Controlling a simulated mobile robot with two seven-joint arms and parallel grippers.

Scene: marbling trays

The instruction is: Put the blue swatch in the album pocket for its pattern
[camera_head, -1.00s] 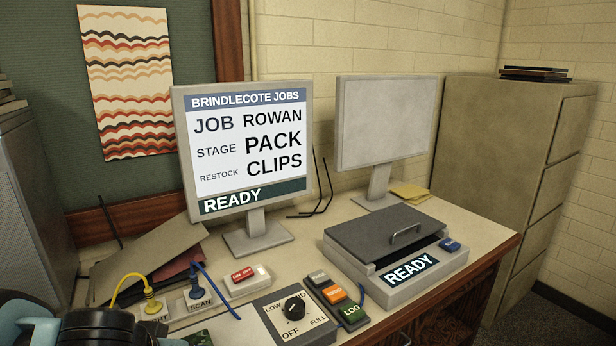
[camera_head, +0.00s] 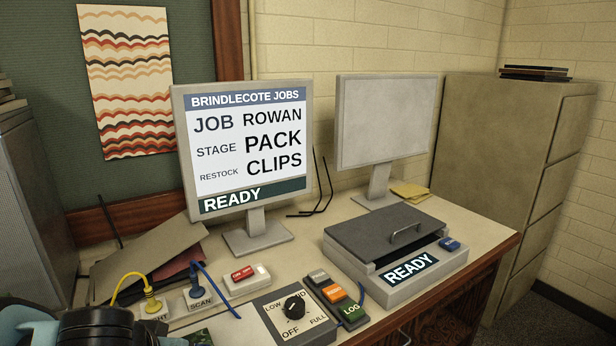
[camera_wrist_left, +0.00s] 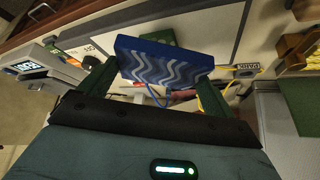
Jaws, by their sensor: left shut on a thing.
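A blue swatch (camera_wrist_left: 166,64) with pale wavy lines is held between the two dark green fingers of my left gripper (camera_wrist_left: 164,80) in the left wrist view. The fingers grip it at its left and right edges, and its patterned face is toward the camera. In the head view only dark and teal parts of my left arm show at the bottom left; the swatch cannot be made out there. No album with pockets can be made out in either view. My right gripper is not in view.
The desk holds a monitor (camera_head: 250,150), a blank second monitor (camera_head: 387,122), a lidded scanner-like box (camera_head: 395,240), a dial box (camera_head: 292,312), coloured buttons (camera_head: 337,294) and yellow and blue cables. Folders (camera_head: 150,258) lean at the left. Bare desktop shows between the monitors.

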